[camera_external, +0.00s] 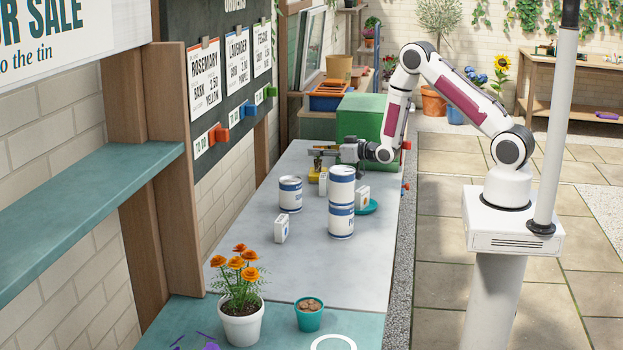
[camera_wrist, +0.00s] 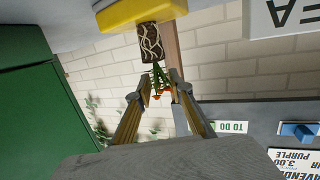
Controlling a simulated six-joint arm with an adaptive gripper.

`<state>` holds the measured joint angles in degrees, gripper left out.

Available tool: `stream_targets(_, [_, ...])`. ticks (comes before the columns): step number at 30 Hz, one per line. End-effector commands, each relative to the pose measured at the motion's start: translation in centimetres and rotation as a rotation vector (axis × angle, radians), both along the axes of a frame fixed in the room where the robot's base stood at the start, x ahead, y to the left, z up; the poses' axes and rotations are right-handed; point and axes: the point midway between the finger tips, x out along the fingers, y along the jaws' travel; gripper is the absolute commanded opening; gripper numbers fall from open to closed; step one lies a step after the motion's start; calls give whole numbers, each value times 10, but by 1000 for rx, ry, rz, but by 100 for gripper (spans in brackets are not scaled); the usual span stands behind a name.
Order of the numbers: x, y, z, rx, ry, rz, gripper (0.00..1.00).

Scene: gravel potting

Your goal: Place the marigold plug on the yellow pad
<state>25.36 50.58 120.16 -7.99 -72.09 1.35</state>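The marigold plug (camera_wrist: 152,43) has a dark root ball laced with pale roots, a green stem and small orange flowers. In the wrist view, which is upside down, its root ball stands against the yellow pad (camera_wrist: 140,11) at the top. My gripper (camera_wrist: 161,84) is open, its two fingers on either side of the stem and flowers with a gap between them. In the external view my gripper (camera_external: 322,151) is at the far end of the bench, just above the yellow pad (camera_external: 314,176); the plug is small and mostly hidden there.
White-and-blue tins (camera_external: 341,186) stand mid-bench, two of them stacked, with small white boxes (camera_external: 281,228) and a teal saucer (camera_external: 367,207). A green crate (camera_external: 362,117) is behind my gripper. A potted marigold (camera_external: 241,327) and a teal pot (camera_external: 309,318) stand in front.

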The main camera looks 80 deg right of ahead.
Motion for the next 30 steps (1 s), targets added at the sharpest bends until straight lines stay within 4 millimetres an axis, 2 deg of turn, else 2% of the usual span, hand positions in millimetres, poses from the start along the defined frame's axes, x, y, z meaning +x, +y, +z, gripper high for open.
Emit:
stream_targets(17, [-4, 1, 4, 0, 0, 0, 21])
stream_targets(30, [-43, 14, 10, 0, 1, 0, 21])
